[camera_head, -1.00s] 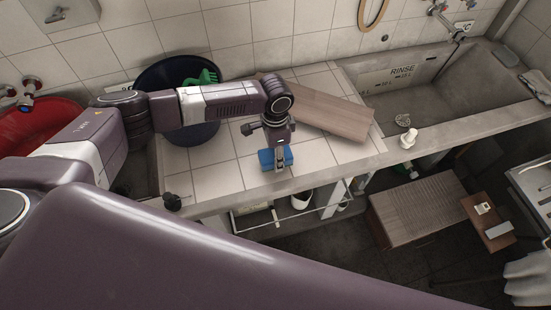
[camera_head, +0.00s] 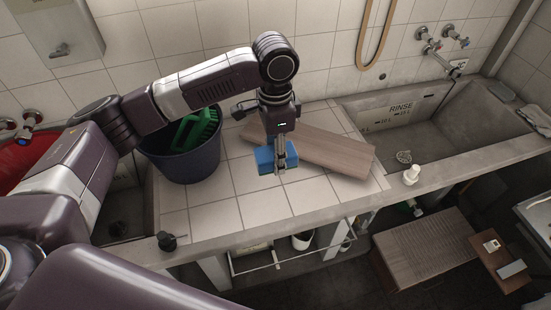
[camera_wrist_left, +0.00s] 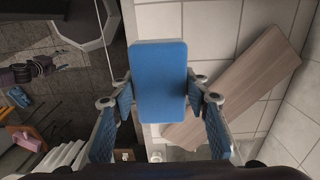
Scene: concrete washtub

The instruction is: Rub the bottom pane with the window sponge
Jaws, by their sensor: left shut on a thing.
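The window sponge, a blue block (camera_head: 265,160), is held by my left gripper (camera_head: 281,164) above the tiled counter. In the left wrist view the sponge (camera_wrist_left: 158,75) shows its broad blue face between the fingers of the left gripper (camera_wrist_left: 160,92), which are shut on it. I cannot make out a bottom pane or a window in either view. My right gripper is not in view.
A dark blue bucket (camera_head: 186,163) with a green item (camera_head: 196,130) stands left of the sponge. A wooden board (camera_head: 330,149) lies at the counter's back right. Beyond it is the concrete rinse tub (camera_head: 400,121). The front counter tiles (camera_head: 223,216) are clear.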

